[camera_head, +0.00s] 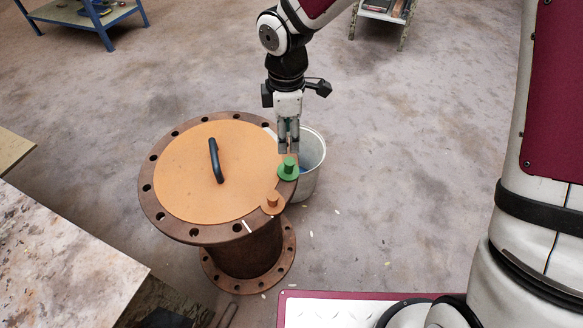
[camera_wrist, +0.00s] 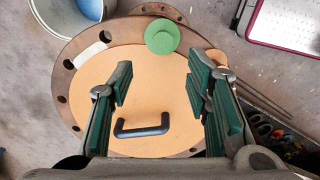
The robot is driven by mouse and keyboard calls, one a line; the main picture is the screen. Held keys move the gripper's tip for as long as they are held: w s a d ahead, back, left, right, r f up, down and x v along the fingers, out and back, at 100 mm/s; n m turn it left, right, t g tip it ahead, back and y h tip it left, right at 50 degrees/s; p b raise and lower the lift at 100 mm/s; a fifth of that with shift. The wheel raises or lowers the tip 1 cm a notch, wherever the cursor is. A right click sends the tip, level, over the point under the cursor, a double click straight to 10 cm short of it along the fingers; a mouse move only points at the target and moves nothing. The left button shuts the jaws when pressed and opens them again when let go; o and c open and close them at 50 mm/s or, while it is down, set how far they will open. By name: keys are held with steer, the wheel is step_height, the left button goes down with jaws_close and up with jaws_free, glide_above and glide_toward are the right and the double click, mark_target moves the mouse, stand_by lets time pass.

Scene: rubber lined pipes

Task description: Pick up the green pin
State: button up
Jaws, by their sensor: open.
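The green pin (camera_head: 288,169) stands on the rusty flange rim at the right edge of the orange lid (camera_head: 190,180). In the wrist view the green pin (camera_wrist: 162,38) is a round disc with a raised centre, ahead of the fingertips. My gripper (camera_head: 288,146) points down just above and behind the pin in the head view. In the wrist view my gripper's (camera_wrist: 165,80) green-padded fingers are wide apart with nothing between them. The lid and its black handle (camera_wrist: 142,126) show below. I cannot tell the exact height of the fingertips above the pin.
An orange pin (camera_head: 272,203) stands near the green one on the rim. A whitish bucket (camera_head: 312,165) with something blue inside is on the floor just behind. A stained table (camera_head: 60,260) is at the lower left. Floor to the right is mostly clear.

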mark_target(289, 161)
step_height(289, 161, down, 6)
steer(key=shift+r+b, duration=0.2)
steer(key=shift+b, duration=0.5)
steer(key=f+b, duration=0.2)
steer(key=f, duration=0.3)
steer(key=shift+d+f, duration=0.1)
steer(key=shift+d, duration=0.1)
jaws_close()
